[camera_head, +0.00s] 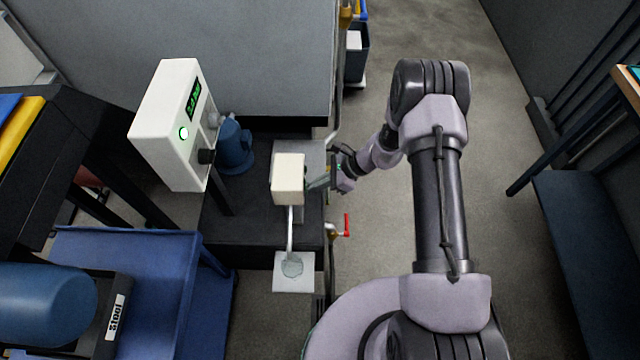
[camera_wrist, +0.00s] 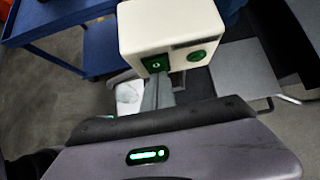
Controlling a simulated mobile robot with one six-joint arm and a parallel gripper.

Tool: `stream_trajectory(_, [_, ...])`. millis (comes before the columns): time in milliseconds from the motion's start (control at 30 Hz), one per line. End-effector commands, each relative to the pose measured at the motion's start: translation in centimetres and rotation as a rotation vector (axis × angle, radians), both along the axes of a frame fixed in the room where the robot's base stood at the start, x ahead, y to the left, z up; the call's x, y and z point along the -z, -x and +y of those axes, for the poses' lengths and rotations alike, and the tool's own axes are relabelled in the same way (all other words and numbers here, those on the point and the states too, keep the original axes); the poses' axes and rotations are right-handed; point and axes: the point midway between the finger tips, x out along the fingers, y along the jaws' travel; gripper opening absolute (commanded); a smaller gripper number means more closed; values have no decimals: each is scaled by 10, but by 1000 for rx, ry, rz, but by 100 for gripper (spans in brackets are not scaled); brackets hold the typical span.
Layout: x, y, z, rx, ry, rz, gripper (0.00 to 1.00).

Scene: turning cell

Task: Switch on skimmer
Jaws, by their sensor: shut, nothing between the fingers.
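The skimmer appears to be the small cream box (camera_head: 288,168) on the dark tank, with a pale arm reaching down to a white square tray (camera_head: 281,284). In the wrist view the cream box (camera_wrist: 165,20) shows its front, with a dark green square switch (camera_wrist: 154,64) and a round green lamp or button (camera_wrist: 196,56) to its right. I cannot tell if the round one is lit. My gripper (camera_head: 314,185) is shut and empty, right of the box. In the wrist view its fingertips (camera_wrist: 158,82) are just below the switch; whether they touch it is unclear.
A taller white control box (camera_head: 165,130) with a lit green lamp and green display stands left of the skimmer. A blue pump (camera_head: 234,148) sits between them. A red-handled valve (camera_head: 346,225) is at the tank's right edge. Open floor (camera_head: 500,100) lies right.

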Motion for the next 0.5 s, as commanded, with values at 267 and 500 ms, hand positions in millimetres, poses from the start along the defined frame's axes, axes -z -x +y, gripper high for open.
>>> stream_trajectory(267, [2, 0, 4, -1, -1, 1, 0])
stream_trajectory(500, [-2, 0, 4, 0, -2, 0, 0])
